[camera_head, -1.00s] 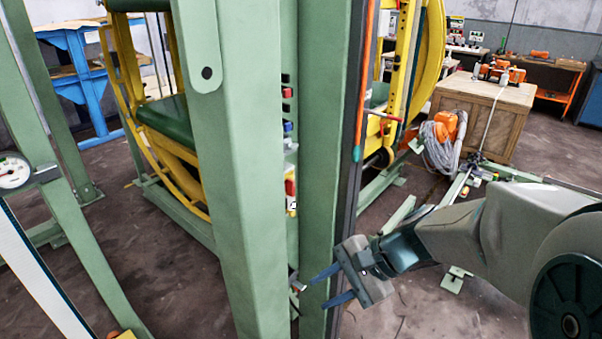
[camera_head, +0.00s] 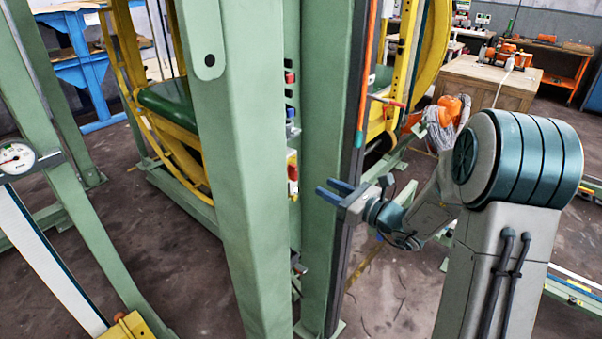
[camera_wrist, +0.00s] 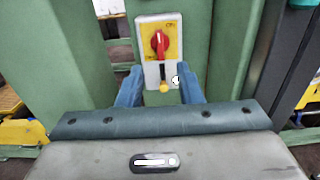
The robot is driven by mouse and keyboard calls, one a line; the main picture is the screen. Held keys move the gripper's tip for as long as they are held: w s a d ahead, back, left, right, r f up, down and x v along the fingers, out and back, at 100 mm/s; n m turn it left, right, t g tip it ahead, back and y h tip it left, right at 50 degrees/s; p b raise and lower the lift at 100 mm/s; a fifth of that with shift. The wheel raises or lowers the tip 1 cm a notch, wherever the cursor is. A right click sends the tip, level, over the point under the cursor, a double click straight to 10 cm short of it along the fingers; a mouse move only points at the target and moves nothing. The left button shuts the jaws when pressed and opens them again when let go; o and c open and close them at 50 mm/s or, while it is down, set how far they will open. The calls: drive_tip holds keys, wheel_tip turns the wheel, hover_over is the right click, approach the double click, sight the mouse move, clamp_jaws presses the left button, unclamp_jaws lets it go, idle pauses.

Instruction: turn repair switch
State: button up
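The repair switch is a red rotary knob (camera_wrist: 160,42) on a yellow plate (camera_wrist: 147,29), mounted on a pale box on green framework. In the head view, the red and yellow switch (camera_head: 292,171) shows partly in the gap between two green posts. My gripper (camera_head: 328,188) is beside the right post, at about the switch's height, with its blue fingers pointing left. In the wrist view my gripper (camera_wrist: 162,80) is open and empty. Its fingers are apart, below and to either side of the knob.
A tall green post (camera_head: 235,150) stands left of the switch, and another green post (camera_head: 325,120) stands right of it. Red (camera_head: 290,78) and blue (camera_head: 290,113) controls sit above it. A wooden crate (camera_head: 490,82) is at the back right.

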sight(296, 172)
drive_tip(key=p+x, duration=0.1)
drive_tip(key=x, duration=0.8)
drive_tip(key=shift+w+a+p, duration=0.2)
drive_tip(key=shift+a+p, duration=0.15)
drive_tip(key=shift+p, duration=0.05)
clamp_jaws()
